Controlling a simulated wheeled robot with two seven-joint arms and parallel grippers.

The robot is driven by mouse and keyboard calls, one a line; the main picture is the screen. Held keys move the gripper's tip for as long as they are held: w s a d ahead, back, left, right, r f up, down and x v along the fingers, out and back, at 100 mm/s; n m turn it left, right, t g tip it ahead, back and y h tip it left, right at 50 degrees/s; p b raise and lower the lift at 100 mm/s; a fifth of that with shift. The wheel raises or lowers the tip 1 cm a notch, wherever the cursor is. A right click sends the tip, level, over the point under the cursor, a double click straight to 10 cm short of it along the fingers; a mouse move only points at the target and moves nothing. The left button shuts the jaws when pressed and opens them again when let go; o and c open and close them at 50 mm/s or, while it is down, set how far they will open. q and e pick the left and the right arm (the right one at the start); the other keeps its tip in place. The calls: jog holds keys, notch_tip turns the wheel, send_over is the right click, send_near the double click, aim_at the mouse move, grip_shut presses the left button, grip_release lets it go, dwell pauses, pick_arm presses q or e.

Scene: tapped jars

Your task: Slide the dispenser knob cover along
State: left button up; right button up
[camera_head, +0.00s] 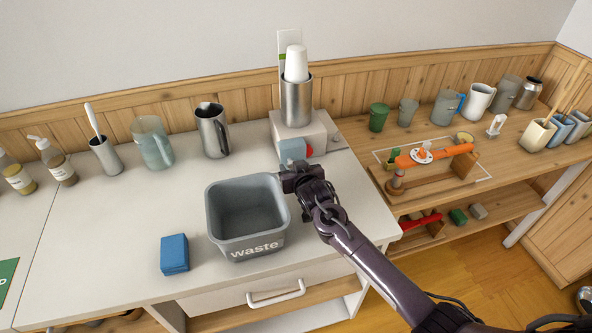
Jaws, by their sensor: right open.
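The dispenser (318,136) is a pale box at the back of the white counter, with a steel cylinder of white cups (296,62) on top. A small blue-grey piece, seemingly the knob cover (292,150), is on its front. A red knob (309,151) shows just right of the cover, partly hidden by it. My right gripper (287,173) is open just below and in front of the cover, above the back right rim of the waste bin. I cannot tell whether it touches the cover. My left gripper is out of view.
The grey waste bin (246,241) stands directly in front, under my gripper. A blue block (174,254) lies left of it. A steel pitcher (212,132) and a glass jug (153,143) stand at the back left. The wooden shelf (350,127) at right holds cups and an orange-handled tool.

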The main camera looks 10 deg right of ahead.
jog(key=shift+b+v, duration=0.5)
jog(key=shift+v, duration=3.35)
